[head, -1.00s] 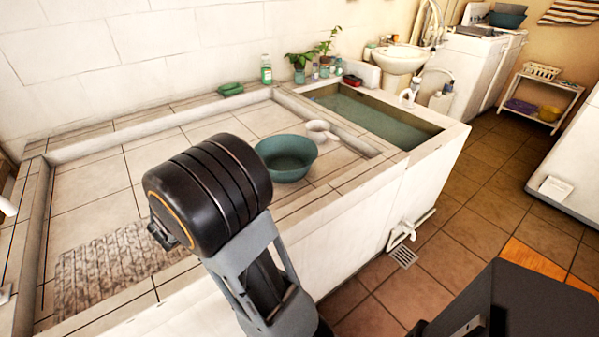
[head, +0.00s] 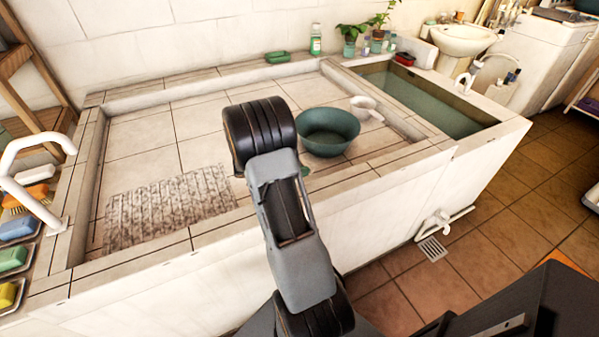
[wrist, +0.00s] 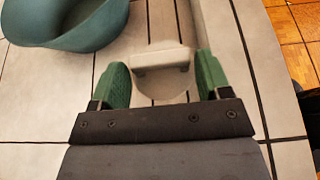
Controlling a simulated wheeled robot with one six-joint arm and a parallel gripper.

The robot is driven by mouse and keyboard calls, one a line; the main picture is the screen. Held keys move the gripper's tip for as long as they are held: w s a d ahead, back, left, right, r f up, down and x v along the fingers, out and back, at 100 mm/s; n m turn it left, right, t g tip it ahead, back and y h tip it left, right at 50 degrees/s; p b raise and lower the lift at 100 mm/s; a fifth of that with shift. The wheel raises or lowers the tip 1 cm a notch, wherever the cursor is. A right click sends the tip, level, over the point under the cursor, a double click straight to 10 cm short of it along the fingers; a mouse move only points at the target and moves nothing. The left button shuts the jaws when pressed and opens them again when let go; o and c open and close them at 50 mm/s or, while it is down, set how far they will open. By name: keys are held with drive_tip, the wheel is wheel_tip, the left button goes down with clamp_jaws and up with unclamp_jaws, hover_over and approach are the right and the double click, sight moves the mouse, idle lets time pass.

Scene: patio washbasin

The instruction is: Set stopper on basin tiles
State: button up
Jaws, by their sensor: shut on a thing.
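My gripper (wrist: 163,78), with green finger pads, is shut on the pale grey stopper (wrist: 160,62) in the wrist view. The stopper has a bar-like top and a rounded lower part between the pads. Pale basin tiles (wrist: 45,100) with dark joints lie beneath; the gap between stopper and tiles cannot be told. In the head view, my arm reaches over the near wall of the shallow tiled basin (head: 155,140). My arm mostly hides the gripper there, with a bit of green pad showing, and the stopper cannot be made out.
A teal bowl (head: 328,133) stands in the basin right of my arm, with a white dipper (head: 364,104) behind it. A ribbed grey washboard area (head: 165,205) lies at left. A white tap (head: 35,165) and soaps (head: 14,258) are far left. Back-left tiles are clear.

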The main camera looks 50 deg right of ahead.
drive_tip(key=shift+w+d+f, duration=0.25)
drive_tip(key=shift+d+f, duration=0.1)
drive_tip(key=shift+f, duration=0.25)
drive_tip(key=shift+w+d+f, duration=0.3)
drive_tip(key=shift+d+f, duration=0.1)
drive_tip(key=shift+f, duration=0.15)
drive_tip(key=shift+w+d+f, duration=0.25)
drive_tip(key=shift+d+f, duration=0.1)
drive_tip(key=shift+f, duration=1.65)
drive_tip(key=shift+f, duration=0.15)
drive_tip(key=shift+f+b, duration=0.15)
drive_tip(key=shift+b, duration=0.2)
drive_tip(key=o, duration=1)
drive_tip(key=shift+c, duration=0.2)
